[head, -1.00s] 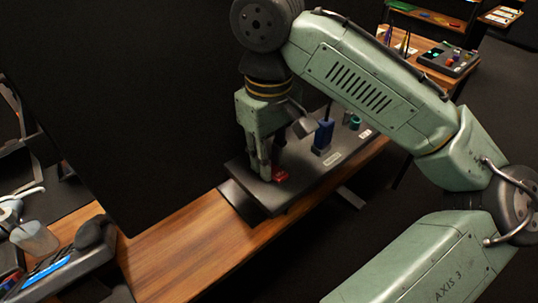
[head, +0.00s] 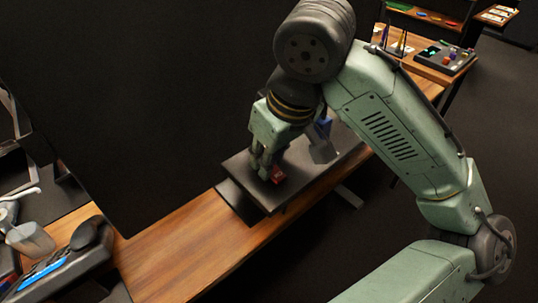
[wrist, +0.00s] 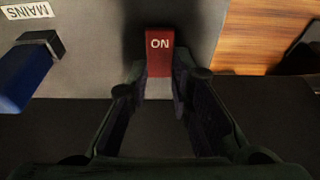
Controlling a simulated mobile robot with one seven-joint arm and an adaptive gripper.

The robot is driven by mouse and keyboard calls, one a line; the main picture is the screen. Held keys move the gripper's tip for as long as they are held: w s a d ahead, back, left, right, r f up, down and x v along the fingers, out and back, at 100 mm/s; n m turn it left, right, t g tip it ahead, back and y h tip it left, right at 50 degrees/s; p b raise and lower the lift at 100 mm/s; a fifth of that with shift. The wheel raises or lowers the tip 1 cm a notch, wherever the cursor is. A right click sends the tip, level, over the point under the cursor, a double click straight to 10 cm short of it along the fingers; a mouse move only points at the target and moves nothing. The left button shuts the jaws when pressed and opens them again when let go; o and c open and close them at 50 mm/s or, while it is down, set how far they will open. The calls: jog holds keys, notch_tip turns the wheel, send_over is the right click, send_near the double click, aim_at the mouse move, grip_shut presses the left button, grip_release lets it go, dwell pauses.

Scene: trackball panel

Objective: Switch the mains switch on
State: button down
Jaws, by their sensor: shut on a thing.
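A red block (wrist: 159,52) marked ON stands on the grey panel (wrist: 100,70) between my fingers in the wrist view. It also shows as a small red piece (head: 277,174) near the panel's front end in the head view. My gripper (head: 265,168) is shut on this block, one finger on each side of it, and it leans over the panel. In the head view the blue handle (head: 323,127) is partly hidden behind my arm.
The panel rests on a wooden bench (head: 180,250), bare in front of it. A dark wall or screen (head: 140,110) stands at the left. Another bench with small items (head: 445,57) is behind.

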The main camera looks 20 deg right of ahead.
jog(key=c, duration=1.4)
grip_release()
jog(key=shift+c, duration=0.2)
jog(key=v, duration=1.2)
